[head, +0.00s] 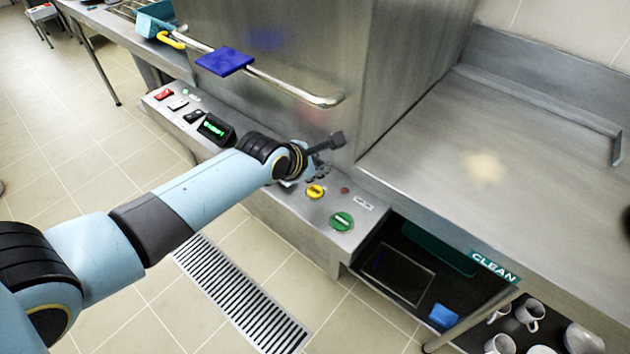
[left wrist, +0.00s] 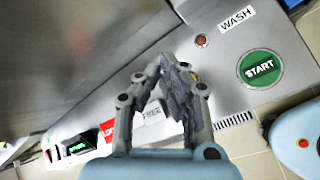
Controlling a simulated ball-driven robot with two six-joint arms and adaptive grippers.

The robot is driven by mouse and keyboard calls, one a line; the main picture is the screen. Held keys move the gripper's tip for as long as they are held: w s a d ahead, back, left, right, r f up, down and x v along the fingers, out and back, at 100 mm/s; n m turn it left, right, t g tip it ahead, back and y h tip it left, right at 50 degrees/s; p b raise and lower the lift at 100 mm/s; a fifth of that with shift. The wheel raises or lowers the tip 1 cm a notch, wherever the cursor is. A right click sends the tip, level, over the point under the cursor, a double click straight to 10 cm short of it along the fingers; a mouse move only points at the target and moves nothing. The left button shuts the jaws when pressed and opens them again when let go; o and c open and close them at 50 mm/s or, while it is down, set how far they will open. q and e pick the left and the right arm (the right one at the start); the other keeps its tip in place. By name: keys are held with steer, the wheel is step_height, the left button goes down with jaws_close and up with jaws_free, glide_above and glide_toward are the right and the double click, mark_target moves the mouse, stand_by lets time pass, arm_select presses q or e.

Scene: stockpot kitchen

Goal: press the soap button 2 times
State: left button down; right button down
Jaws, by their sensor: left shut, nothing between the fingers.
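The control panel carries a round yellow button (head: 315,191), just in front of my left gripper (head: 322,172) in the head view. No soap lettering is readable, so I cannot confirm that this is the soap button. My left gripper is shut and empty, its fingers low over the panel. In the left wrist view the shut fingers (left wrist: 176,64) cover part of the panel, and the yellow button is mostly or fully hidden behind them. I cannot tell whether the fingertips touch anything. My right gripper is not in view.
A green START button (head: 341,221) lies right of the yellow one, with a small red lamp (head: 344,190) and the WASH label (left wrist: 237,19) nearby. A green-lit display (head: 215,128) sits farther left. A rail (head: 290,88) with a blue pad (head: 224,61) crosses the steel machine above.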

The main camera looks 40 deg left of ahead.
arm_select(q)
step_height(320, 180, up, 4)
steer(key=shift+f, duration=0.1)
stand_by(0.4)
steer(key=b, duration=0.9)
glide_above(318, 192)
step_height(318, 192, down, 7)
steer(key=shift+s+f, duration=0.1)
steer(key=shift+f, duration=0.8)
stand_by(0.4)
steer(key=shift+f, duration=0.4)
